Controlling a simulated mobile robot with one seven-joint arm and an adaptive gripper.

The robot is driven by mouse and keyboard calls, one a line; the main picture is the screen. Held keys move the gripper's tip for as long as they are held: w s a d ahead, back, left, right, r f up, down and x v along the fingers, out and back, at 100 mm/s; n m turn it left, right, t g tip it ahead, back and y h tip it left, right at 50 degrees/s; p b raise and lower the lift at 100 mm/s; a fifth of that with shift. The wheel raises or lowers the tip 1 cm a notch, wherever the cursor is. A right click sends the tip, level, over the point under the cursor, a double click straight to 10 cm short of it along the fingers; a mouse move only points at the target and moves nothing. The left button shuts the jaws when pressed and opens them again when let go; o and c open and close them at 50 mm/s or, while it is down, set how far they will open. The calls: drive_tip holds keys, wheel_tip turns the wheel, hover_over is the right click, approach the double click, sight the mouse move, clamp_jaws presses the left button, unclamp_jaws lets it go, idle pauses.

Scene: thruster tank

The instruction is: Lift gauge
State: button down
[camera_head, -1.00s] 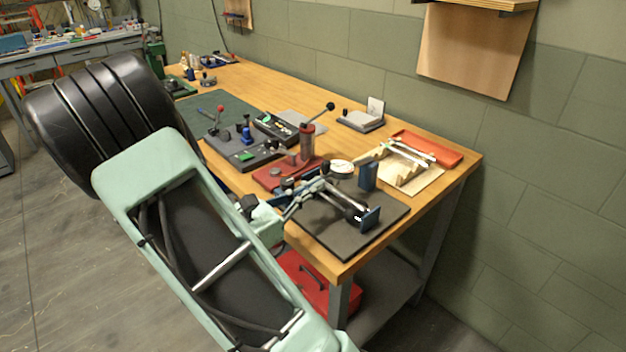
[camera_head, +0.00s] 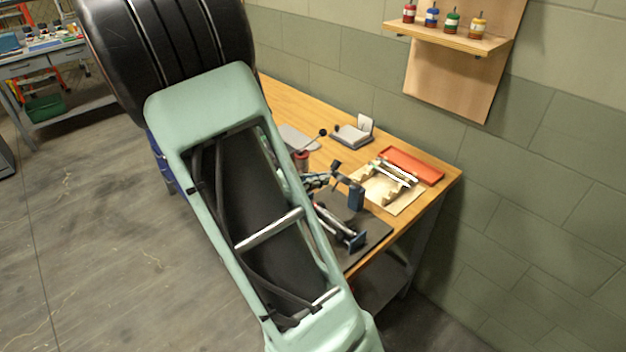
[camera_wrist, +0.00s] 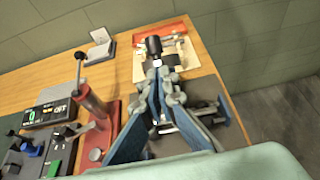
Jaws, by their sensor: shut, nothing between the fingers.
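My gripper (camera_head: 334,170) is over the near end of the bench, partly behind my arm in the head view. In the wrist view my gripper (camera_wrist: 154,48) has its dark fingertips together, with nothing held between them. A dark plate (camera_head: 368,232) with blue upright blocks (camera_head: 356,197) and a silver and black cylinder lies under and beside it. I cannot make out the gauge's white dial in either view now; my gripper and arm cover much of that spot.
A red-based press (camera_wrist: 96,102) stands left of my gripper in the wrist view. A wooden board with pale blocks (camera_head: 386,190) and a red tray (camera_head: 413,165) lie near the bench's right edge. A wall shelf (camera_head: 450,38) holds several small bottles.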

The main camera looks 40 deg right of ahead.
drive_tip(key=d+r, duration=0.2)
drive_tip(key=d+r+p, duration=0.1)
drive_tip(key=d+r, duration=0.1)
drive_tip(key=d, duration=0.1)
drive_tip(key=d+r+p, duration=0.1)
drive_tip(key=d+r, duration=0.1)
drive_tip(key=shift+w+d, duration=0.15)
drive_tip(key=shift+w, duration=0.15)
drive_tip(key=shift+w+d+r, duration=0.1)
drive_tip(key=shift+d+r, duration=0.2)
drive_tip(key=shift+d, duration=0.25)
drive_tip(key=shift+d+r, duration=0.25)
drive_tip(key=shift+d, duration=0.25)
drive_tip(key=shift+d+r, duration=0.1)
drive_tip(key=shift+r, duration=0.05)
